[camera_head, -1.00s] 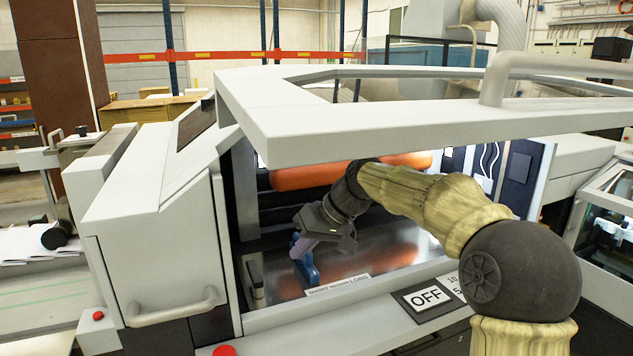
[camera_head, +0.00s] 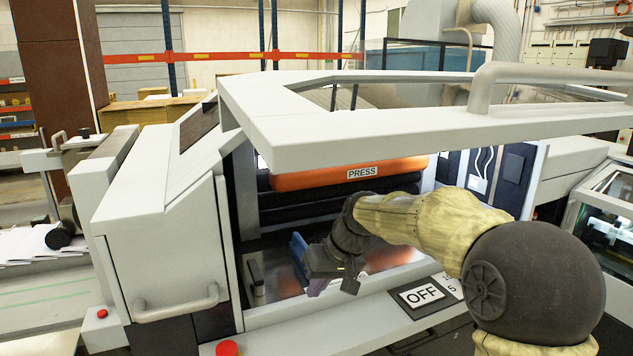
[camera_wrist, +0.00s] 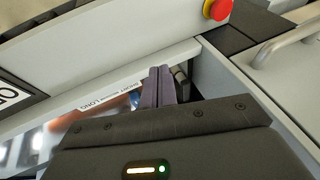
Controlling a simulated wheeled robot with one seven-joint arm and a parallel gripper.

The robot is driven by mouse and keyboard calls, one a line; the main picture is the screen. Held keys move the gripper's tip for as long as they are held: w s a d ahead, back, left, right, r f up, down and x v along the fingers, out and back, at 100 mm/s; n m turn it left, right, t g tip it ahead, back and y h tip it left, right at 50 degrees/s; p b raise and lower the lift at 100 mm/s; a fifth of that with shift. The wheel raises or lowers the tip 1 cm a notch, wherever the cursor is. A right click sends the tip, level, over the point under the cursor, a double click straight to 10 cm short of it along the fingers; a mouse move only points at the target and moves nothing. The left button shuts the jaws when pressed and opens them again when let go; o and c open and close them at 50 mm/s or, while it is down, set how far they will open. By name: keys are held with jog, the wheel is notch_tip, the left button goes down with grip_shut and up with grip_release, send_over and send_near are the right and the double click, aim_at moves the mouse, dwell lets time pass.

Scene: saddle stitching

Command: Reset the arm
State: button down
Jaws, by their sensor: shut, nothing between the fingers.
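A blue part (camera_head: 298,254) stands inside the bay, just left of and behind my gripper in the head view. My arm reaches in from the right, under the raised cover (camera_head: 330,140).
The orange bar labelled PRESS (camera_head: 345,173) lies above black rollers. An OFF label (camera_head: 421,293) sits on the ledge. Red buttons (camera_head: 227,348) are at lower left; one shows in the wrist view (camera_wrist: 217,9). A grey handle (camera_head: 178,307) is on the left panel.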

jog(key=s+d+f+m+h+p, duration=0.1)
jog(key=s+d+f, duration=0.4)
jog(key=s, duration=0.5)
jog(key=s+d+f+m+h+p, duration=0.2)
jog(key=s+d+f, duration=0.3)
jog(key=s+d, duration=0.5)
jog(key=shift+f+m+h, duration=0.25)
jog(key=shift+m+h, duration=0.45)
jog(key=shift+h, duration=0.2)
jog(key=shift+s+d, duration=0.1)
jog(key=shift+d, duration=0.05)
jog(key=shift+r, duration=0.1)
